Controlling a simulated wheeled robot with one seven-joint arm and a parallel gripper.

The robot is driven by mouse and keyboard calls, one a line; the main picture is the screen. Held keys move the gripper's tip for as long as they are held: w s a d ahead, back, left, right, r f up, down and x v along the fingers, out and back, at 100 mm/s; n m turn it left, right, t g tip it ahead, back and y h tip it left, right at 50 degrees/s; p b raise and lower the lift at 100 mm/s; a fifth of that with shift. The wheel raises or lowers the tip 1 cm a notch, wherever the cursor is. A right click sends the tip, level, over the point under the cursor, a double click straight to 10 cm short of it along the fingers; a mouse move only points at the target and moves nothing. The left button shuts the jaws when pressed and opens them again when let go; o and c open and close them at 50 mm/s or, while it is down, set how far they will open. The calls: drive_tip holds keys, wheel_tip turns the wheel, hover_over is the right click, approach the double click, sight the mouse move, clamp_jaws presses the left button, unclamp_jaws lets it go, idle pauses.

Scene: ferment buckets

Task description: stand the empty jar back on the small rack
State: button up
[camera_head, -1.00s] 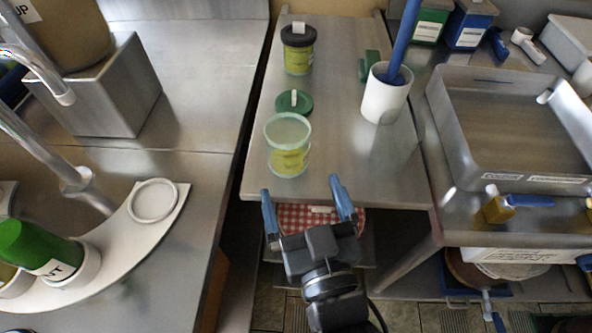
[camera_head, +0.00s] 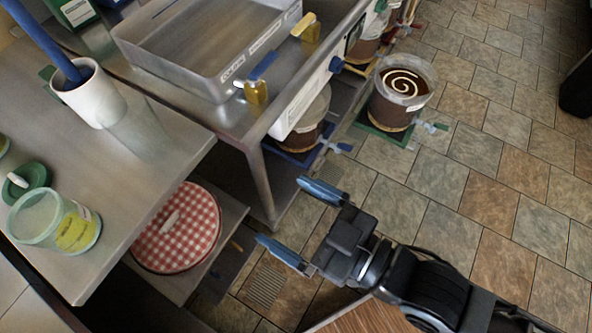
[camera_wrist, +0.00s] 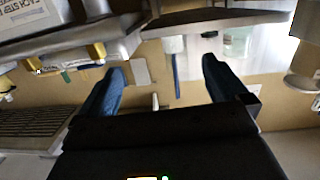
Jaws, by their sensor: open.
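My gripper (camera_head: 278,209) is open and empty, to the right of the table and well apart from the jar. Its blue fingers also show in the wrist view (camera_wrist: 163,65), with nothing between them. A pale, blurred greenish vessel (camera_wrist: 237,42) there may be the jar. The small rack is not in view in the head view.
A white cup (camera_head: 97,103) with a blue handle stands behind the jar. A steel tray (camera_head: 190,60) is on the bench beyond. A red checked round cover (camera_head: 177,228) lies on the lower shelf. A bucket (camera_head: 392,107) stands on the floor. Open tiled floor lies right.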

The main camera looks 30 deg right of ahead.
drive_tip(key=s+d+r+m+h, duration=0.2)
drive_tip(key=s+d+m+h, duration=0.1)
drive_tip(key=s+d, duration=0.3)
drive_tip(key=s+d+r+m+h, duration=0.3)
drive_tip(key=s+d+h, duration=0.2)
drive_tip(key=s, duration=0.5)
drive_tip(key=shift+d+r, duration=0.15)
drive_tip(key=shift+d, duration=0.95)
